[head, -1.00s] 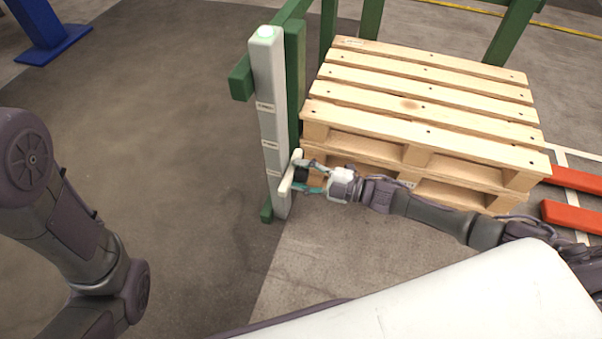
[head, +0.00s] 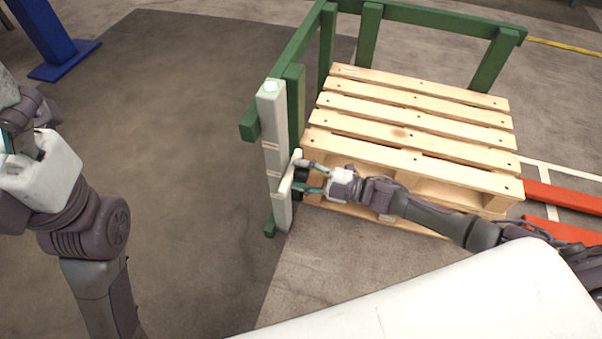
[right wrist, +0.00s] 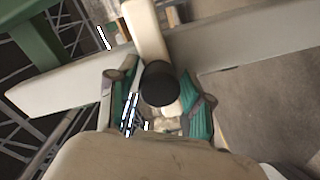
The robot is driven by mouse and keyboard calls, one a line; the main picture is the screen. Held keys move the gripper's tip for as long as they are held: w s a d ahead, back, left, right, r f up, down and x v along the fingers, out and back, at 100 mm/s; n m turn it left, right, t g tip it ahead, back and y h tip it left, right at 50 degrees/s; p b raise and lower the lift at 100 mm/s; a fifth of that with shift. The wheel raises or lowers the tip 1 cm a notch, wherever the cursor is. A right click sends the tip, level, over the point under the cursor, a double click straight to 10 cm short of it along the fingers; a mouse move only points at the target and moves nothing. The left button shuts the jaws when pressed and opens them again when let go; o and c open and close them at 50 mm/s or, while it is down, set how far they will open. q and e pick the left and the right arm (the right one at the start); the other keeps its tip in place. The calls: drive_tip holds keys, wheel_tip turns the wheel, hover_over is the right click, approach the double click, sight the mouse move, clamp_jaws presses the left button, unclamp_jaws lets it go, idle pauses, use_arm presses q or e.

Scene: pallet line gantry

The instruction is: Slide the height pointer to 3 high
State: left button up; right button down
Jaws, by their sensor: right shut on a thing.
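The height pointer (head: 289,172) is a pale bar with a black knob on the front of a white post (head: 274,130) that has several small labels up its face. The pointer sits around the middle labels; its exact mark is too small to read. My right gripper (head: 309,179) is shut on the black knob. In the right wrist view, the knob (right wrist: 158,84) is between my teal fingers, with the pale pointer bar (right wrist: 147,32) beyond it. My left gripper (head: 18,142) is partly in view at the left edge, away from the post; its fingertips are unclear.
Red bars (head: 560,197) lie at the right. A blue stand (head: 45,40) is at upper left. The floor left of the post is clear.

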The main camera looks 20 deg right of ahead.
drive_tip(key=c, duration=0.7)
unclamp_jaws()
drive_tip(key=v, duration=1.2)
